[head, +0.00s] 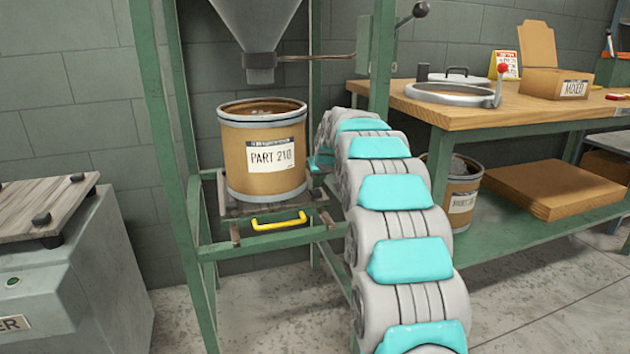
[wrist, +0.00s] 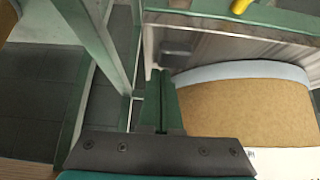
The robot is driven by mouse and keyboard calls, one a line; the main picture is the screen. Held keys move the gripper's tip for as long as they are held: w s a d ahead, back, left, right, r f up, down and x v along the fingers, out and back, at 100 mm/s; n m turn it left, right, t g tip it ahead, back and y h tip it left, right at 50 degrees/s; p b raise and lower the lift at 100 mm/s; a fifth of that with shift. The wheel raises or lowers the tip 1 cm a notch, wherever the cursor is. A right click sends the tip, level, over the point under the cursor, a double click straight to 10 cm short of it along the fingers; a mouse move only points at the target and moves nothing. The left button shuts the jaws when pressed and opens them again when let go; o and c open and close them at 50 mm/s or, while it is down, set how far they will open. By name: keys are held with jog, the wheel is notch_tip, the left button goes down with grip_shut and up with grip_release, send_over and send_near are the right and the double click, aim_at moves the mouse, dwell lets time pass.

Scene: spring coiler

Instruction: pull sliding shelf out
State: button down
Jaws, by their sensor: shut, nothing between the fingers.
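The sliding shelf (head: 229,209) sits in a green metal frame, with a yellow handle (head: 279,222) on its front edge. A brown drum (head: 262,155) labelled PART 210 stands upright on it. In the wrist view the shelf surface (wrist: 225,45) runs across the top, and the yellow handle (wrist: 240,6) shows at the top edge. My gripper (wrist: 160,78) is shut and empty beside the drum (wrist: 240,110), apart from the handle. In the head view my arm reaches to the shelf's right side and mostly hides my gripper.
Green frame posts (head: 165,150) stand around the shelf, and a grey hopper (head: 258,30) hangs above the drum. A wooden workbench (head: 470,113) is at right, with another drum (head: 462,190) below. A grey machine (head: 75,280) stands at left. Floor (head: 250,310) before the shelf is clear.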

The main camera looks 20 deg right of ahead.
jog(key=shift+s, duration=0.35)
jog(key=shift+s, duration=0.1)
jog(key=s+b, duration=0.6)
jog(key=s, duration=2.9)
jog(key=shift+w, duration=0.1)
